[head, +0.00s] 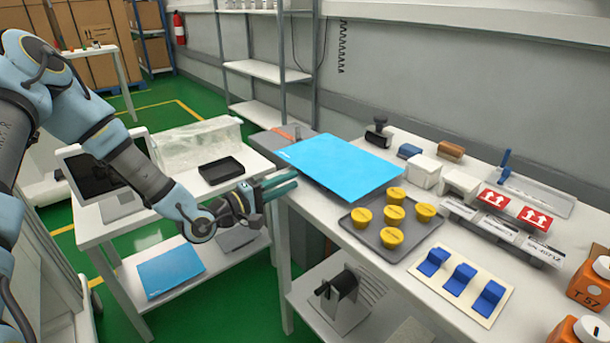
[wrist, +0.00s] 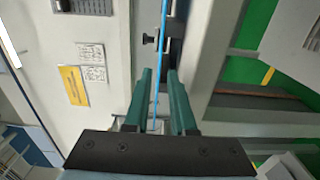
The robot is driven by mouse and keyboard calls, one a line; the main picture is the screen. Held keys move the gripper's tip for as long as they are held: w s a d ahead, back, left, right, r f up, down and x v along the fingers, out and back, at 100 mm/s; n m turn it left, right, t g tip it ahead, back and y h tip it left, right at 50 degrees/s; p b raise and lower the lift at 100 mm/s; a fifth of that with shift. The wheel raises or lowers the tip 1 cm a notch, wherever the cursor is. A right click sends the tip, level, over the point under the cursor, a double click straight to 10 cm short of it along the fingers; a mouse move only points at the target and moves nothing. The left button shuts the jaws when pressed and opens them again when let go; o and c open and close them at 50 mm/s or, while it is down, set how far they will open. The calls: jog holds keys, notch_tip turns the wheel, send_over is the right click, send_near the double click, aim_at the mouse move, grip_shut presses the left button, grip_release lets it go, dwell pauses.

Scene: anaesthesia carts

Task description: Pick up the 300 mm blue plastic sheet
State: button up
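A bright blue plastic sheet (head: 338,165) lies flat at the left end of the white table on the right. In the wrist view the sheet (wrist: 162,50) shows edge-on as a thin blue line between my two green fingers. My gripper (head: 296,178) is at the sheet's near left edge. In the wrist view my gripper (wrist: 160,75) is open, one finger on each side of the line, with a gap on both sides. A second blue sheet (head: 170,270) lies on the lower shelf of the left table. I cannot read either sheet's size.
A grey tray (head: 352,222) with several yellow cups sits close to the sheet on its near side. A black stamp-like object (head: 377,133) stands behind it. A black tray (head: 220,170) is on the left table. A gap separates the tables.

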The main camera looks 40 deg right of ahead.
aim_at(307, 174)
jog(key=shift+s+d+b, duration=0.2)
jog(key=shift+d+b, duration=0.1)
jog(key=shift+d, duration=2.35)
jog(key=shift+c, duration=0.4)
jog(key=shift+c, duration=1.1)
grip_shut()
jog(key=shift+r+p, duration=0.75)
jog(key=shift+r, duration=0.35)
jog(key=shift+f, duration=0.1)
jog(key=a+r+p, duration=0.3)
jog(key=a, duration=1.3)
jog(key=shift+w+p, duration=0.35)
jog(key=shift+w, duration=0.1)
